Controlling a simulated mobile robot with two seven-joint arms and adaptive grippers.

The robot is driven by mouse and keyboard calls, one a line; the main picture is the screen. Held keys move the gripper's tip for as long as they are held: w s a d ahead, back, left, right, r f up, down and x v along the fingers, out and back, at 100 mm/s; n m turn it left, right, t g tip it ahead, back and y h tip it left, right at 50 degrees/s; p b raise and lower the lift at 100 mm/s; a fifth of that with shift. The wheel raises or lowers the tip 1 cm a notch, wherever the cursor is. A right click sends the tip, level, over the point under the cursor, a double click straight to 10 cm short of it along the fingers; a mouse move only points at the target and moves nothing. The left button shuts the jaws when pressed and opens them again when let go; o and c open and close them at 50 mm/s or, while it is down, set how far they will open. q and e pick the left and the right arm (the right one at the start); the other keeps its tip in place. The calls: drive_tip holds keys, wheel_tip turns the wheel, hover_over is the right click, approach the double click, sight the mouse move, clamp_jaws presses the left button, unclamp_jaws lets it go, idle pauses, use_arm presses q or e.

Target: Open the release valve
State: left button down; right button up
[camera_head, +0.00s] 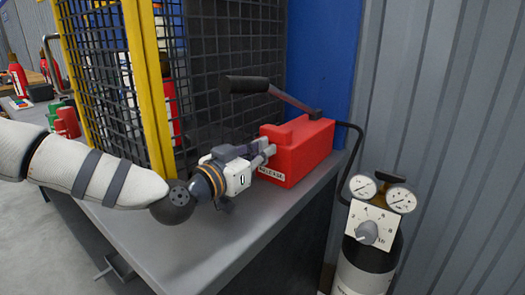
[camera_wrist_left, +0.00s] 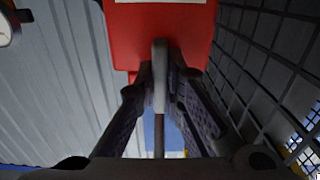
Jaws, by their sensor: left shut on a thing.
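A red box (camera_head: 298,150) with a "RELEASE" label stands on the grey bench. A long lever with a black grip (camera_head: 245,85) rises from its top toward the left. My left gripper (camera_head: 265,150) is at the box's left side, its fingers shut on the release valve's grey handle. In the left wrist view the handle (camera_wrist_left: 159,85) shows as a thin grey bar between the fingertips (camera_wrist_left: 160,88), close against the red box (camera_wrist_left: 165,22). In the head view the fingers mostly hide the handle. My right gripper is not in view.
A yellow-framed mesh cage (camera_head: 150,90) stands behind my left arm. A cylinder with gauges and a dial (camera_head: 370,225) stands right of the bench, with a black hose between it and the box. The bench top (camera_head: 215,245) in front is clear.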

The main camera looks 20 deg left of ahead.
use_arm(q)
drive_tip(key=c, duration=1.7)
unclamp_jaws()
drive_tip(key=shift+s, duration=0.1)
drive_tip(key=v, duration=1.2)
